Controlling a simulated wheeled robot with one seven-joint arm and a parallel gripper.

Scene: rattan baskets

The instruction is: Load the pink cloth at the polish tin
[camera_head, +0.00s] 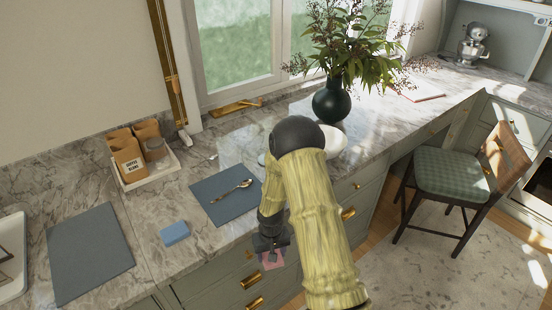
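My gripper (270,250) hangs at the front edge of the counter, near the centre of the head view. A small pink cloth (272,260) shows at its fingertips, and the gripper appears shut on it. The cloth is in front of the drawer fronts, partly covered by the fingers. I cannot make out a polish tin; my arm covers part of the counter behind it.
A canister tray (150,179), a plant vase (331,103) and a partly hidden white round object (332,141) stand farther back.

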